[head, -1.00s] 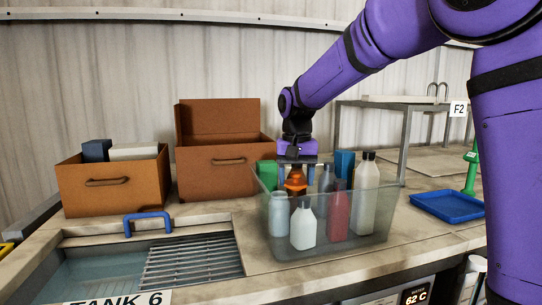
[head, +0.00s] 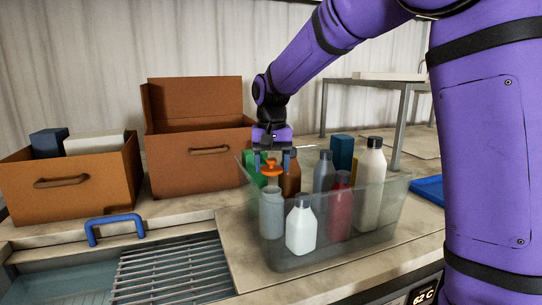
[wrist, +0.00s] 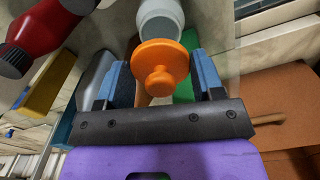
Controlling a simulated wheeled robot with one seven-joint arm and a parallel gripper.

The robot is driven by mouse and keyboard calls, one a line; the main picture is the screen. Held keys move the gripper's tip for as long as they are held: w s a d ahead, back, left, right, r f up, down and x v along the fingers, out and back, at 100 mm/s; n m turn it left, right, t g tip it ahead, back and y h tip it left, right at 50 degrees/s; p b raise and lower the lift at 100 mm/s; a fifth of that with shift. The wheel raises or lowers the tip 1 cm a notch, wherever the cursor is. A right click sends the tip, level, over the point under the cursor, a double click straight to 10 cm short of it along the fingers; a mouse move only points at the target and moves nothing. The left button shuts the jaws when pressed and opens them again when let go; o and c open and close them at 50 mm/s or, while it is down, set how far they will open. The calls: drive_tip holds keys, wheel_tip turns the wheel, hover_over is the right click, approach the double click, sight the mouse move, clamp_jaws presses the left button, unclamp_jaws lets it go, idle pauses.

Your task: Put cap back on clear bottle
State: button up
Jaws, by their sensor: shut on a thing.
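My gripper (head: 271,160) points down over the left part of the clear bin. It is shut on an orange cap (head: 271,170) with a round disc and a knob; the wrist view shows this cap (wrist: 160,58) between the two blue fingers. A pale grey, see-through bottle (head: 272,215) stands upright in the bin, below the cap, with no cap seen on it. In the head view the cap is above its mouth, apart from it. In the wrist view the bottle (wrist: 160,20) shows beyond the cap, its mouth partly hidden behind the disc.
The clear bin (head: 330,250) also holds a white bottle (head: 301,230), a red bottle (head: 340,210), a tall pale bottle (head: 370,190) with a black cap, a grey bottle (head: 323,172) and a brown bottle (head: 291,175). Brown boxes (head: 205,165) stand behind, left. A tank with a grate (head: 170,275) is front left.

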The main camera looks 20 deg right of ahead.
drive_tip(key=shift+f, duration=1.85)
drive_tip(key=shift+f, duration=0.15)
idle(0.8)
drive_tip(key=o, duration=1.1)
drive_tip(key=shift+r, duration=3.5)
clamp_jaws()
